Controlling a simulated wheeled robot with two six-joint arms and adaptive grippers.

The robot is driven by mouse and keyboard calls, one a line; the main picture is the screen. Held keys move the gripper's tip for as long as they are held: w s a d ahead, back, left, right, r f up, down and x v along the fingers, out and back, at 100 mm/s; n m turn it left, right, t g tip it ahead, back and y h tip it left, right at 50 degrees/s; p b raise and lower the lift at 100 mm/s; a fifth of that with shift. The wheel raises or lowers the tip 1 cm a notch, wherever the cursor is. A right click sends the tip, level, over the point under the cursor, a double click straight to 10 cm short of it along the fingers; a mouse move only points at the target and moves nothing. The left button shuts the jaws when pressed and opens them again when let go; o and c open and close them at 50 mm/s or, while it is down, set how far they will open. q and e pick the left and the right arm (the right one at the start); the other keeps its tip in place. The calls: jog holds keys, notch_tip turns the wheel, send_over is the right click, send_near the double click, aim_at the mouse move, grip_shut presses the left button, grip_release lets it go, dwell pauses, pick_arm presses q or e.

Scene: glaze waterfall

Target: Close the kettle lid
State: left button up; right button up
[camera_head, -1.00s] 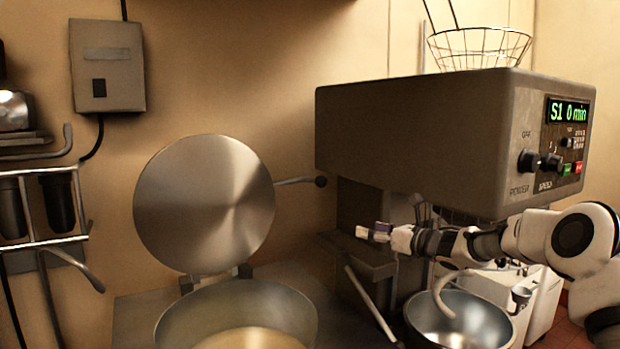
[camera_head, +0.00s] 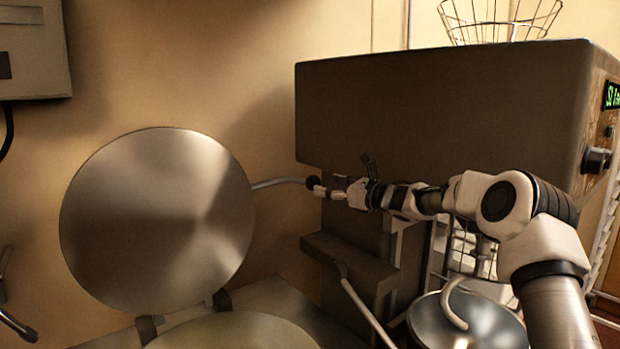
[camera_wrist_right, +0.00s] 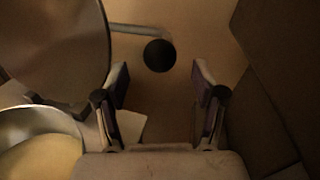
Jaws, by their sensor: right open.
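A bent rod handle (camera_head: 280,182) runs right from the lid to a black ball knob (camera_head: 313,182). My right gripper (camera_head: 330,188) is open beside the knob. In the right wrist view the knob (camera_wrist_right: 160,55) lies between the lines of the two fingers, a little beyond their tips; I cannot see any contact. My left gripper is not in view.
A large mixer (camera_head: 440,120) stands right of the lid, its dark base close to my right gripper. A metal bowl (camera_head: 468,322) sits below my right arm. A wire basket (camera_head: 500,22) is on top of the mixer. Plain wall is behind the lid.

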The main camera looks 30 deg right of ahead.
aim_at(314, 184)
jog(key=p+x, duration=0.2)
jog(key=x, duration=0.3)
jog(key=shift+w+a+f, duration=0.1)
jog(key=shift+w, duration=0.25)
jog(key=shift+w+f, duration=0.15)
jog(key=shift+w, duration=0.2)
jog(key=shift+s, duration=0.35)
jog(key=shift+c, duration=0.3)
grip_shut()
jog(key=shift+f+b, duration=0.15)
jog(key=shift+b, duration=0.4)
jog(key=s+d+f+n+t+y+b, duration=0.1)
jog(key=s+f+t+b, duration=0.2)
jog(key=b, duration=2)
jog(key=s+d+f+n+t+y+b, duration=0.1)
jog(key=s+f+b, duration=0.6)
jog(key=b, duration=1.5)
jog(key=s+t+y, duration=0.1)
jog(key=s, duration=0.4)
jog(key=shift+s+t+b, duration=0.35)
jog(key=shift+t, duration=0.05)
